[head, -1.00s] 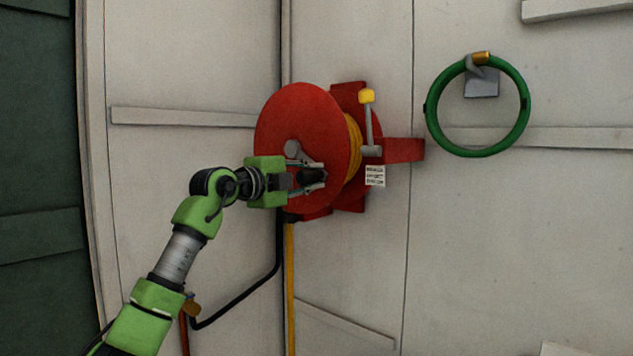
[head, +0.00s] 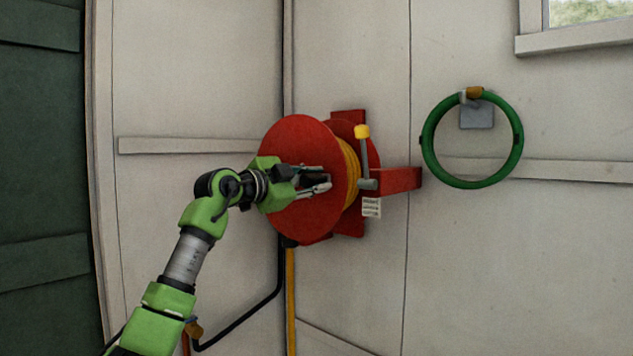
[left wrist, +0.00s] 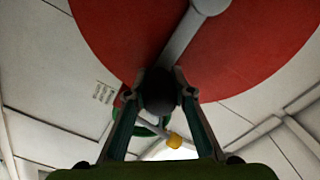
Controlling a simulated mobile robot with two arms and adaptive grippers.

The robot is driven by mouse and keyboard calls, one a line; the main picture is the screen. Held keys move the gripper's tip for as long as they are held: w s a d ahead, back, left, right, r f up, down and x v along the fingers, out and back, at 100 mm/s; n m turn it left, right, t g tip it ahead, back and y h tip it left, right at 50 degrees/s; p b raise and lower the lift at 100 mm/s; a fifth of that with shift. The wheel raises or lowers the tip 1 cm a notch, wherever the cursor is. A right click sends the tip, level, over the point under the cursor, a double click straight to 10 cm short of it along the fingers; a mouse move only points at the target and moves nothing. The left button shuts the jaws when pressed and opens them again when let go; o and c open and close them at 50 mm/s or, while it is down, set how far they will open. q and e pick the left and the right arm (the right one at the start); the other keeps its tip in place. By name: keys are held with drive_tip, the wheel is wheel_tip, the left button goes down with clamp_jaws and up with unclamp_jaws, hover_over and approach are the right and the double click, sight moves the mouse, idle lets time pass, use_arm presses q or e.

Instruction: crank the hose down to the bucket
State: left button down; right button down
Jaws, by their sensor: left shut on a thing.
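The red hose reel (head: 300,217) is on the pale wall, with yellow hose (head: 352,171) wound behind its front disc. My left gripper (head: 322,182) is in front of the disc, shut on the dark crank handle (left wrist: 160,92). In the left wrist view, the handle sits between both fingers, and a grey crank arm (left wrist: 186,38) runs from it up to the hub (left wrist: 210,4). In the head view, my gripper hides most of the crank. A yellow length of hose (head: 290,300) hangs straight down below the reel. The bucket and my right gripper are not in view.
A lever with a yellow tip (head: 362,132) stands on the reel's red bracket (head: 398,180), above a small white label (head: 371,207). A green hose ring (head: 428,150) hangs on the wall to the right. A dark bent pipe (head: 240,323) runs low on the left.

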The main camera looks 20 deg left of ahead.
use_arm(q)
drive_tip(key=shift+a+r, duration=0.1)
drive_tip(key=shift+r, duration=0.2)
drive_tip(key=c, duration=2)
unclamp_jaws()
drive_tip(key=shift+o, duration=1.4)
drive_tip(key=shift+f, duration=0.2)
drive_tip(key=v, duration=1.2)
